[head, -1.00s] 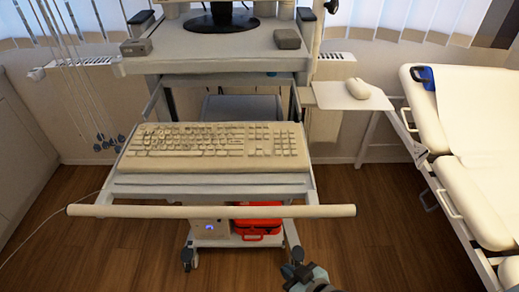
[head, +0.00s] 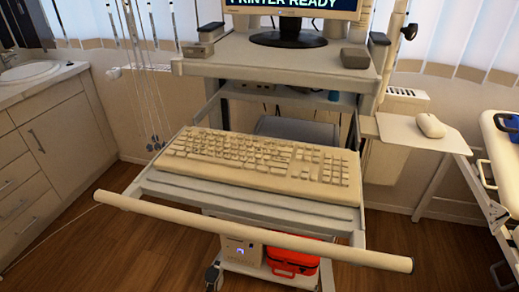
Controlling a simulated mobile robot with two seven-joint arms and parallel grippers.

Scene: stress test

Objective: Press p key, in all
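A beige keyboard (head: 262,163) lies on the pull-out tray (head: 235,197) of a wheeled cart, in the middle of the head view. Its keys are in view, but the letters are too small to read, so I cannot pick out the p key. Nothing touches the keyboard. Neither of my grippers is in view.
A monitor (head: 290,38) reading "PRINTER READY" stands on the cart's top shelf. A mouse (head: 430,125) lies on a side shelf (head: 402,135) at right. A handle bar (head: 250,231) crosses in front of the tray. A red case (head: 292,257) sits low on the cart.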

